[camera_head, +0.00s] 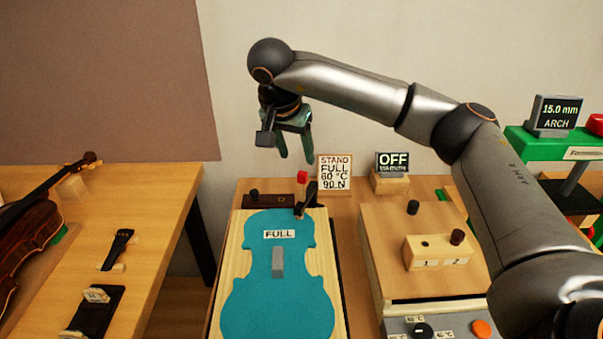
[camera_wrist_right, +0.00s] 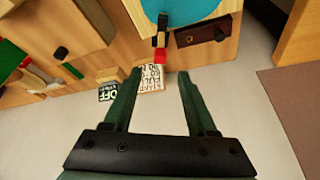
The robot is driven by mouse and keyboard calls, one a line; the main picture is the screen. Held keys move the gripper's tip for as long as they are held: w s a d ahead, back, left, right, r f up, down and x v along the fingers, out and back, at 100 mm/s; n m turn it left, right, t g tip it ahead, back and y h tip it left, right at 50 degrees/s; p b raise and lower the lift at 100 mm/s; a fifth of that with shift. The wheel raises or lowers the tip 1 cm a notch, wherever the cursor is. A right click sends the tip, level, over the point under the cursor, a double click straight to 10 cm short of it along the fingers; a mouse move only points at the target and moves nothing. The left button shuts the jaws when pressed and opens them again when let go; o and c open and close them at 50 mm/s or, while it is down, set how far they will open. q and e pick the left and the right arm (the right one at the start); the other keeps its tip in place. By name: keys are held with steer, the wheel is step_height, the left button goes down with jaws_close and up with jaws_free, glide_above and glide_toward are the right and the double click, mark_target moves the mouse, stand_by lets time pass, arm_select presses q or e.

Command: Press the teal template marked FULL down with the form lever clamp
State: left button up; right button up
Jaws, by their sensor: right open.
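The teal violin-shaped template (camera_head: 255,285) lies flat on a pale wooden board, with a FULL label (camera_head: 279,234) and a grey block (camera_head: 278,262) on it. Part of it shows in the wrist view (camera_wrist_right: 190,8). The lever clamp (camera_head: 309,196) stands at the template's far end, its black lever raised and its knob red (camera_head: 302,176). The red knob also shows in the wrist view (camera_wrist_right: 160,54). My right gripper (camera_head: 296,158) is open and empty, in the air above and beyond the clamp, apart from it. My left gripper is not in view.
A sign (camera_head: 334,172) reads STAND FULL 60 °C 90 N behind the clamp, beside an OFF display (camera_head: 392,162). A dark brown block (camera_head: 265,200) sits left of the clamp. A control box (camera_head: 436,325) is right; a violin (camera_head: 30,235) lies on the left table.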

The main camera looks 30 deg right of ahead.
mark_target(302, 173)
steer(key=x, duration=0.8)
steer(key=shift+f, duration=0.3)
jaws_close()
stand_by(1.0)
